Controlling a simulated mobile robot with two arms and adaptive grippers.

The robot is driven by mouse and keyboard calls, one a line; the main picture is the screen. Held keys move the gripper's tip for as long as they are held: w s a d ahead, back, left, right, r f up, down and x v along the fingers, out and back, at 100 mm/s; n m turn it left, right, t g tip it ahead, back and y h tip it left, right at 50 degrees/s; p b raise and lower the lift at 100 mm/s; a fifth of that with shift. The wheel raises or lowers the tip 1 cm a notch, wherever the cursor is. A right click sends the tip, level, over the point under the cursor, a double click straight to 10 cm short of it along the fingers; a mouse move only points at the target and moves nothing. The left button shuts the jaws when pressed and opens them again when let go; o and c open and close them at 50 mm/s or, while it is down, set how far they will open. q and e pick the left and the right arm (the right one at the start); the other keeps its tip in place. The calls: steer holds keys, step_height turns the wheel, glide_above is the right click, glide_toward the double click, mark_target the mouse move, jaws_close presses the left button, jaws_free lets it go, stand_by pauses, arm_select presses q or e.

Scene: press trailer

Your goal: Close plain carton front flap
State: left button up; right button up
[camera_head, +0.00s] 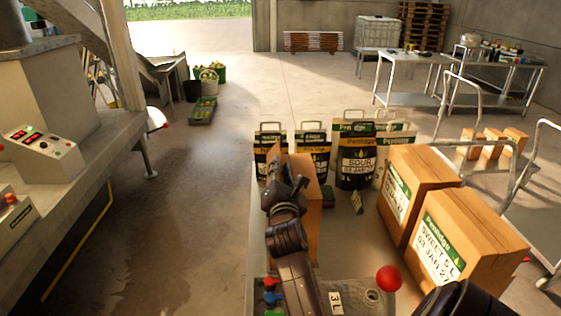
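A thin brown edge, perhaps a raised flap (274,165), shows just left of the gripper. I cannot make out the front flap clearly.
Two labelled cartons (472,238) stand to the right. A red ball knob (389,278) rises at the front. A control box (42,145) is at left. Open floor (190,220) lies between the left machine and the cart.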

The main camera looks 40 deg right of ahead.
steer(key=shift+w+d, duration=0.5)
steer(key=shift+w, duration=0.05)
steer(key=shift+c, duration=0.5)
jaws_close()
steer(key=shift+s+d+f+m, duration=0.2)
steer(key=shift+d+f+m, duration=0.1)
steer(key=shift+m, duration=0.45)
steer(key=shift+s+d+f+m, duration=0.15)
steer(key=shift+f+m, duration=0.1)
steer(key=shift+m, duration=0.5)
steer(key=shift+c, duration=2)
jaws_free()
